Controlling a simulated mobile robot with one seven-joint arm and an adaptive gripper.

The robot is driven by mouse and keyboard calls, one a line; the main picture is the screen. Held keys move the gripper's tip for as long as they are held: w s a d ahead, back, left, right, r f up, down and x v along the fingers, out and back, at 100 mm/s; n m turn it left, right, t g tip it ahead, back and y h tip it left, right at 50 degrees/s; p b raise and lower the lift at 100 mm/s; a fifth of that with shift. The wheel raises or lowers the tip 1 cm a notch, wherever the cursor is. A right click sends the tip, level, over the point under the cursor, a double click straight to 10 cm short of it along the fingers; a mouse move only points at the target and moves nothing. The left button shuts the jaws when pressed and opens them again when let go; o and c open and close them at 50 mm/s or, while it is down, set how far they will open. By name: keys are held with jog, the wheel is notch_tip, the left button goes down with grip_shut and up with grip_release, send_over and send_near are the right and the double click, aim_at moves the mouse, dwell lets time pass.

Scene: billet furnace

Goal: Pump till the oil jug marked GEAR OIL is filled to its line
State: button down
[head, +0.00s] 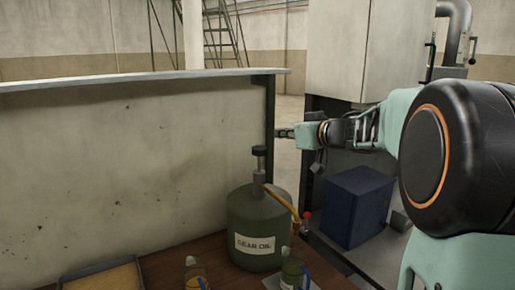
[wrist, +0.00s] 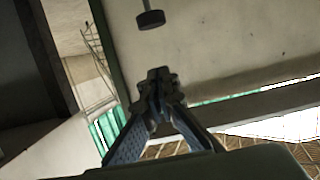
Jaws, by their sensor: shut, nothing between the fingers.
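A green drum (head: 262,215) with a white label reading GEAR OIL stands on the wooden bench in the head view. A pump with a black knob (head: 259,150) on a grey stem rises from its top; the knob also shows at the top of the wrist view (wrist: 150,19). A brass spout (head: 281,201) slopes down right from the pump. A jug (head: 293,272) with a blue handle stands below the spout, cut by the frame edge; its line and marking are not readable. My gripper (head: 279,132) is shut and empty, right of the knob and apart from it.
A second jug (head: 195,274) with yellowish contents stands left of the drum. A tray (head: 100,275) lies at the front left. A pale panel (head: 130,150) stands behind the bench. A dark blue box (head: 357,205) sits at right, below my arm.

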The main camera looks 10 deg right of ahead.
jog(key=shift+d+r, duration=0.15)
dwell(0.3)
send_over(264, 150)
notch_tip(264, 150, down, 2)
jog(key=shift+f+p, duration=0.25)
jog(key=shift+p, duration=0.05)
notch_tip(264, 150, down, 2)
jog(key=shift+f+b, duration=0.1)
jog(key=shift+b, duration=0.45)
jog(key=shift+f+b, duration=0.3)
jog(key=shift+f, duration=0.6)
jog(key=shift+s+f+b, duration=0.1)
jog(key=shift+f+b, duration=0.35)
jog(key=shift+f, duration=2.55)
